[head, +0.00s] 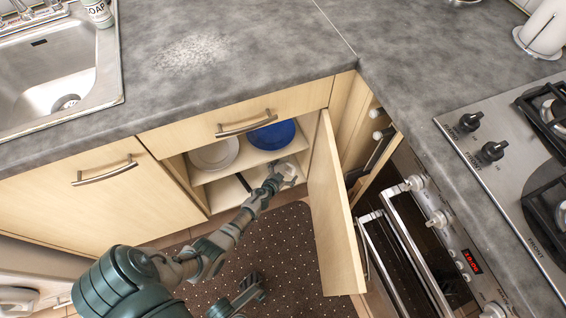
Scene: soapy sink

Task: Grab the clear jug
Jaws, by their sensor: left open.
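A small pale, see-through shape that looks like the clear jug (287,173) is on the lower level of the open cabinet, at its right side. It is small and partly hidden, so its handle and rim cannot be made out. My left gripper (274,182) reaches into the cabinet right at this shape, with its jaws open. Whether the fingers touch the jug cannot be told. A dark gripper-like part, which seems to be my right gripper (258,286), is low over the floor mat, and its jaws are unclear.
A white plate (213,154) and a blue bowl (272,134) sit on the upper shelf above my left gripper. The cabinet door (333,215) stands open just right of my arm. A closed drawer (240,121) and the grey countertop (250,60) are above. The dotted mat (295,245) is below.

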